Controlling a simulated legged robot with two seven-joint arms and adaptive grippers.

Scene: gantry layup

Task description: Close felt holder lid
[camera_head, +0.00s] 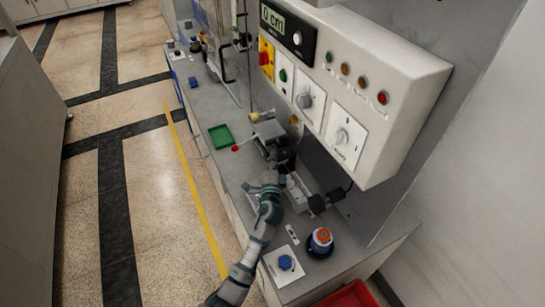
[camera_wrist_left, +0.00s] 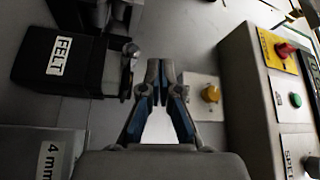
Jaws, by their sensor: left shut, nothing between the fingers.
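The felt holder (camera_wrist_left: 88,72) is a dark box with a white FELT label in the left wrist view, left of my left gripper (camera_wrist_left: 158,68). The fingers are together, empty, and apart from the box. A dark part rises beside the box's upper edge; I cannot tell whether it is the lid or how far it stands open. In the head view my left gripper (camera_head: 284,160) is at the bench fixture, just below a grey plate-topped block (camera_head: 268,130). The holder is hard to pick out there, partly hidden by my gripper. My right gripper is not in view.
A control box (camera_head: 370,85) with knobs and buttons overhangs the bench on the right. A green tray (camera_head: 221,137) and a red ball knob (camera_head: 236,149) lie left of the fixture. A blue round device with an orange top (camera_head: 320,240) stands near the bench's front end.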

